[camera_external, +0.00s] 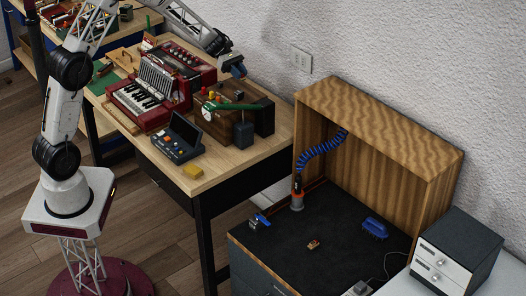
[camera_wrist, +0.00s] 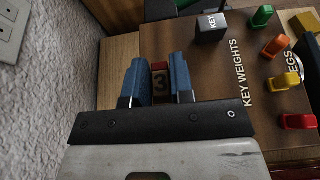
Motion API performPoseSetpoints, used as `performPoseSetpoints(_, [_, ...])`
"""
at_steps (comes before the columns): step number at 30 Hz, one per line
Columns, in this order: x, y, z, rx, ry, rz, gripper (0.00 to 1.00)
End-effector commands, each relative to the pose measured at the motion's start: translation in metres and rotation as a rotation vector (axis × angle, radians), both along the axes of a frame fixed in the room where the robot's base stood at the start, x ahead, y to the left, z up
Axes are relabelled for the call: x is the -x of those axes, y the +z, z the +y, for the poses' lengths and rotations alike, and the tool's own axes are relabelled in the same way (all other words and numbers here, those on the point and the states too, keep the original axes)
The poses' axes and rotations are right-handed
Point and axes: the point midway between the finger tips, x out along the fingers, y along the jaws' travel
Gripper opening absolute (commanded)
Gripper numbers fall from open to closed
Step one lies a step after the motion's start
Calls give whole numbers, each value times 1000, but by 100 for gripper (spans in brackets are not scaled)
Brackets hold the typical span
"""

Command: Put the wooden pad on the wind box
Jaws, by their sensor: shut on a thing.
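My gripper (camera_wrist: 160,78) has its blue fingers shut on a small red and brown block marked 3 (camera_wrist: 160,82). In the external view, my gripper (camera_external: 236,70) is at the back of the wooden table, above and behind a brown wooden box (camera_external: 222,126). This box carries a green bar and a round gauge and may be the wind box; no label confirms it. A brown panel (camera_wrist: 222,78) lettered KEY WEIGHTS is right of the fingers in the wrist view. I cannot tell whether the held block is the wooden pad.
A white wall (camera_wrist: 35,90) is close on the left.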

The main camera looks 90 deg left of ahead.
Motion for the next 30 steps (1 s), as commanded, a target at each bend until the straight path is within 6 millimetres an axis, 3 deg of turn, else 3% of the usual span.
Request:
performPoseSetpoints(7, [0, -4, 0, 1, 0, 1, 0])
performPoseSetpoints(18, [0, -34, 0, 0, 0, 0, 0])
performPoseSetpoints(30, [0, -37, 0, 0, 0, 0, 0])
